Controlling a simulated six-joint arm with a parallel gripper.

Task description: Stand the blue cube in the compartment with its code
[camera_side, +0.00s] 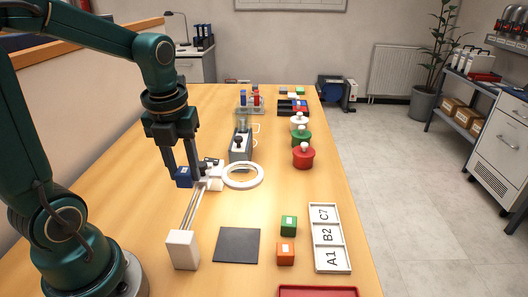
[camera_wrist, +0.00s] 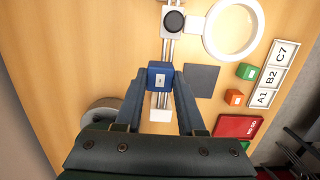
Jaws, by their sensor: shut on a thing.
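The blue cube (camera_side: 183,177) is between the fingers of my gripper (camera_side: 183,174), which is shut on it. In the wrist view the cube (camera_wrist: 160,77) shows a white label on its upper face, with print too small to read. My gripper's fingertips (camera_wrist: 160,74) flank it left and right. I cannot tell how high the cube is above the table. The white tray (camera_side: 329,247) at the right front has three empty compartments, marked A1, B2 and C7, with A1 nearest. The tray also shows at the right of the wrist view (camera_wrist: 263,85).
A green cube (camera_side: 288,225) and an orange cube (camera_side: 286,253) stand left of the tray. A dark square pad (camera_side: 237,246) lies left of them. A white ring (camera_side: 243,175) and a rail with a white block (camera_side: 183,249) are near my gripper. A red tray (camera_side: 318,292) is at the front.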

